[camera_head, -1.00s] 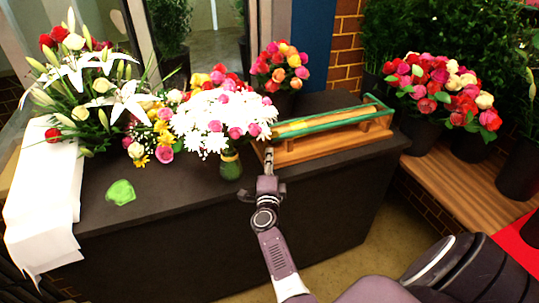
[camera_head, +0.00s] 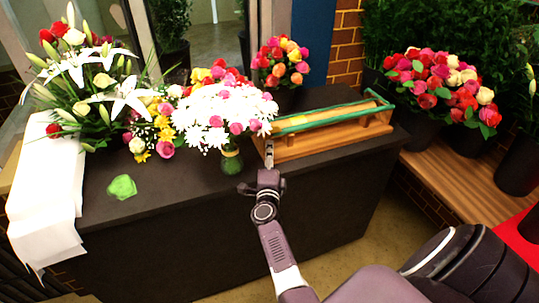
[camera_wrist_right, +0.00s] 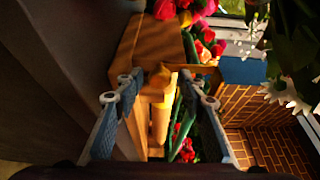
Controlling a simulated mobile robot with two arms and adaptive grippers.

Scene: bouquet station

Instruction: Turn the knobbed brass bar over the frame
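A wooden frame (camera_head: 318,143) stands on the dark counter, with a pale roll (camera_head: 335,117) lying along it and a green bar (camera_head: 322,119) along its upper side. In the right wrist view the frame (camera_wrist_right: 138,125) is end-on, with a brass-coloured knob-like piece (camera_wrist_right: 158,80) near its end and the roll (camera_wrist_right: 160,122) below. I cannot tell clearly which bar carries the knob. My right gripper (camera_head: 269,152) is at the frame's left end. In the wrist view its fingers (camera_wrist_right: 165,90) are apart, on either side of the knob-like piece, with visible gaps. My left gripper is out of view.
A vase of white and pink flowers (camera_head: 218,118) stands close left of the frame. Lilies (camera_head: 95,75), white paper (camera_head: 45,200) and a green lump (camera_head: 122,187) are farther left. A rose bouquet (camera_head: 280,63) is behind. A wooden bench (camera_head: 455,185) stands right.

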